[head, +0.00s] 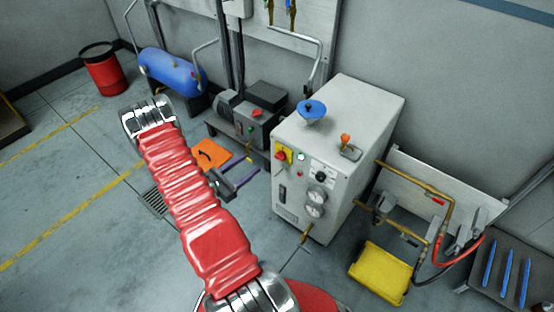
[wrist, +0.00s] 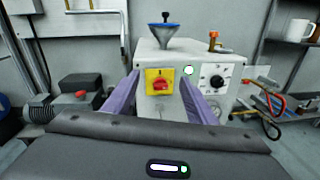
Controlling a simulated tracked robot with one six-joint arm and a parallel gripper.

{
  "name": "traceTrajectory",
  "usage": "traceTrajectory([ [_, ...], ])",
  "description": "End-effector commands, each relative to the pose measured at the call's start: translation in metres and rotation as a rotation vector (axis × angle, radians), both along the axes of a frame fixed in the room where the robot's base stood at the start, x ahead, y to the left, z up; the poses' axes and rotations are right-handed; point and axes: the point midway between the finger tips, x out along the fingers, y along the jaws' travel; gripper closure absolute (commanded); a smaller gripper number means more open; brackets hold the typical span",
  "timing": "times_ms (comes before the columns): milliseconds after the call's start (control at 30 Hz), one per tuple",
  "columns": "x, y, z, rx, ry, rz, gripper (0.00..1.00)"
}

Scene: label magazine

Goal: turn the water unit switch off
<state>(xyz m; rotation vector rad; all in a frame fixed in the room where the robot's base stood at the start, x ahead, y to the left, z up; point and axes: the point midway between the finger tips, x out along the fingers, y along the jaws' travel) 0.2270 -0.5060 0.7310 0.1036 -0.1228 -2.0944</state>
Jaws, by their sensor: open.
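The water unit is a white cabinet (head: 345,125) with a blue funnel on top; its front also shows in the wrist view (wrist: 220,103). Its switch is a red knob on a yellow plate (head: 282,154), near the upper left of the front. In the wrist view the red knob (wrist: 161,85) faces me, its handle looking roughly horizontal. My gripper (wrist: 159,82) is open and empty, its purple fingers pointing at the panel on either side of the yellow plate. In the head view a purple finger (head: 243,182) shows left of the cabinet, apart from the switch.
A grey machine with a red button (head: 255,115) stands left of the cabinet. Brass pipes (head: 415,178) and a yellow tray (head: 380,272) are at right.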

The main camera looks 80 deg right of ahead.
Motion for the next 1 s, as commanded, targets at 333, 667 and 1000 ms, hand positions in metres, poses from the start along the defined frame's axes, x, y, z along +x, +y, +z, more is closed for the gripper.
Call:
traceTrajectory([
  [333,-0.027,-0.007,-0.075,0.035,0.119,0.106,0.48],
  [667,-0.028,-0.007,-0.082,0.037,0.128,0.12,0.48],
  [1000,-0.032,-0.017,-0.082,0.038,0.127,0.118,0.48],
])
